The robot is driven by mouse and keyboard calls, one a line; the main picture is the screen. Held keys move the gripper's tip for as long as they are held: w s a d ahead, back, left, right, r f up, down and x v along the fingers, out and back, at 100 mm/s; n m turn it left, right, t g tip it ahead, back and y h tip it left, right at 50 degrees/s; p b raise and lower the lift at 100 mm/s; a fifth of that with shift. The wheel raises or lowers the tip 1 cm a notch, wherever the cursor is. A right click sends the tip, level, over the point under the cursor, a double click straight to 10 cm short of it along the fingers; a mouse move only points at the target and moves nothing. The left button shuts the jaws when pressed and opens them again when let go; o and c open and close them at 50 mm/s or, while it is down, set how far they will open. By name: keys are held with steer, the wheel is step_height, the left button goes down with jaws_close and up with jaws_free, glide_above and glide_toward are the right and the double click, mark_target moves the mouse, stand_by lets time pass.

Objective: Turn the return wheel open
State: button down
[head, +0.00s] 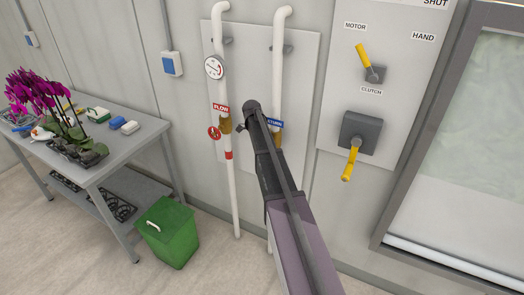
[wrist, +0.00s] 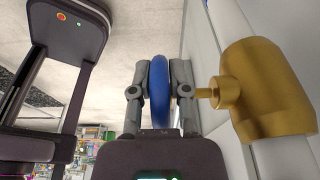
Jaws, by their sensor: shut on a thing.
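The return wheel (wrist: 160,92) is blue and shows edge-on in the wrist view. My gripper (wrist: 160,68) is shut on it, with one finger on each flat side. A short stem joins the wheel side to the brass valve body (wrist: 265,90) on a white pipe at the right. In the head view the return pipe (head: 278,75) runs down the wall panel, with a blue label (head: 275,123) partly covered by my arm. My arm hides the wheel and the gripper's grip there. The wheel's turn angle cannot be told.
Left of the return pipe stands the flow pipe (head: 224,185) with a red wheel (head: 214,132) and a gauge (head: 213,67). Yellow levers (head: 351,163) are to the right. A green bin (head: 168,238) and a bench (head: 105,158) with orchids stand left.

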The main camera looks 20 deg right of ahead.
steer(key=shift+s, duration=0.1)
stand_by(0.3)
steer(key=c, duration=0.6)
jaws_free()
